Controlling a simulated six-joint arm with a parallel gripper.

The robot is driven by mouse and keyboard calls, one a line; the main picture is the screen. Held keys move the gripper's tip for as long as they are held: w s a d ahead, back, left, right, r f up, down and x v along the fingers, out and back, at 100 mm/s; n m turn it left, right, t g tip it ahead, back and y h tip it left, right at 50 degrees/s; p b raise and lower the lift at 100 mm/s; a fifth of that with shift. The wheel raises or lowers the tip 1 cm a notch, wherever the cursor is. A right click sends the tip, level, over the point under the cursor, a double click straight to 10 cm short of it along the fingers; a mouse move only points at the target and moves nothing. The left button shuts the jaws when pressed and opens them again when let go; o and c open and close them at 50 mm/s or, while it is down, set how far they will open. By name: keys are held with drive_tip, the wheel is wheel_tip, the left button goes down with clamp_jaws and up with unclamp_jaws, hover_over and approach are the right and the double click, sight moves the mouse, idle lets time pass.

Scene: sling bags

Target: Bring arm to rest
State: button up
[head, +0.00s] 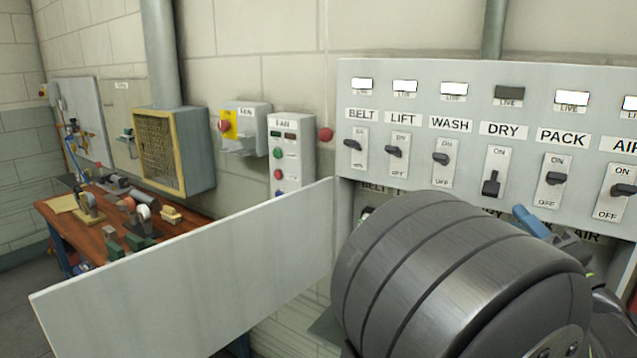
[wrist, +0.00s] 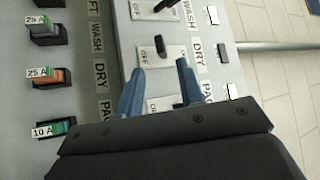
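My gripper (wrist: 160,84) is open, its two blue fingers apart with nothing seen held between them. In the wrist view the fingers show over the panel between the DRY switch (wrist: 160,47) and the PACK switch, partly covering the latter; I cannot tell the gap to the panel. In the head view part of a blue finger (head: 532,222) shows below the DRY and PACK switches, behind my large grey arm link. The DRY lever (head: 491,184) is down at OFF and its lamp (head: 509,93) is dark. The PACK lever (head: 556,178) is up and its lamp is lit.
The switch panel (head: 420,88) also holds BELT, LIFT, WASH and AIR switches, levers up, lamps lit. Breakers with amp tags (wrist: 47,77) sit below the switches. A pale board (head: 190,275) stands left of my arm. A cluttered workbench (head: 182,232) is farther left.

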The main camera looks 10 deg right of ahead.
sight(494, 191)
drive_tip(key=x, duration=0.8)
drive_tip(key=v, duration=1.7)
drive_tip(key=x, duration=1.7)
drive_tip(key=shift+a, duration=0.1)
drive_tip(key=shift+r, duration=0.2)
drive_tip(key=shift+s+r+m+g+h, duration=0.15)
drive_tip(key=shift+m+g+h, duration=0.25)
drive_tip(key=shift+m, duration=0.1)
drive_tip(key=shift+a+r+m+g, duration=0.1)
drive_tip(key=shift+r+m+g, duration=0.1)
drive_tip(key=shift+m+g, duration=0.3)
